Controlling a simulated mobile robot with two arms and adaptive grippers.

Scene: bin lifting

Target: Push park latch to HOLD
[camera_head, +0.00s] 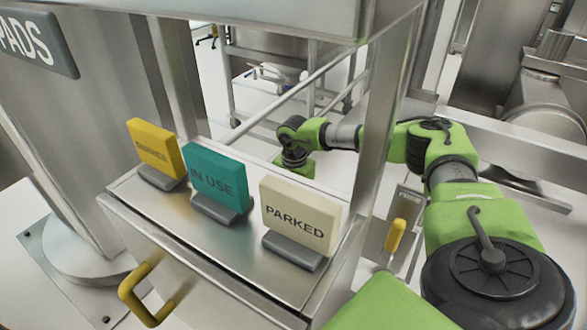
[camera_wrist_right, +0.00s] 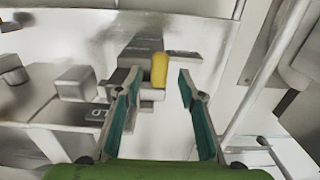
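The likely park latch is a yellow lever (camera_head: 396,235) on a grey plate (camera_head: 409,205) right of the cabinet in the head view. The plate's upper word looks like FREE; a HOLD mark is not legible. The right wrist view shows a yellow lever (camera_wrist_right: 159,70) on a grey block, ahead of and between the fingertips, apart from them. My right gripper (camera_wrist_right: 155,85) is open and empty, its teal-padded fingers spread. In the head view my right arm reaches left behind the cabinet post, and its fingers are hidden. My left gripper is out of view.
A steel cabinet with a yellow handle (camera_head: 150,292) carries yellow, teal IN USE (camera_head: 216,180) and cream PARKED (camera_head: 299,215) signs. Its post (camera_head: 383,110) stands close to my right arm. A wheeled rack (camera_head: 311,65) stands behind. The wrist view shows grey blocks (camera_wrist_right: 75,83) at left.

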